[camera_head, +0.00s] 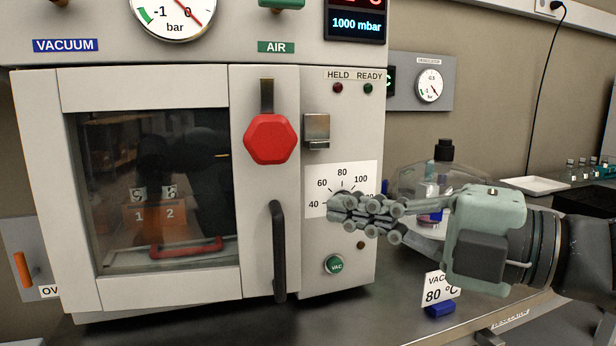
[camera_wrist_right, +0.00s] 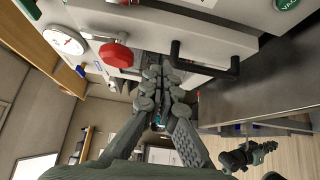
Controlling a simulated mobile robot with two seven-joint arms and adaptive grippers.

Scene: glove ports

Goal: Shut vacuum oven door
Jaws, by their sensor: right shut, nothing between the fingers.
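The vacuum oven door (camera_head: 150,88) has a dark window and stands at or close to the oven front. I cannot tell whether a gap remains at its edge. A red hexagonal knob (camera_head: 270,139) and an upright black handle (camera_head: 279,250) are on its right side; both also show in the right wrist view, the knob (camera_wrist_right: 116,54) and the handle (camera_wrist_right: 205,68). A metal catch (camera_head: 316,130) is right of the knob. My right gripper (camera_head: 338,205) is shut and empty, in front of the temperature dial (camera_head: 341,181), right of the handle.
Through the window I see a red-handled tray (camera_head: 186,248) with items marked 1 and 2. A glass vessel (camera_head: 440,170) stands behind my right gripper. An "80 °C" card (camera_head: 438,288) is on the bench below it. The space before the door is clear.

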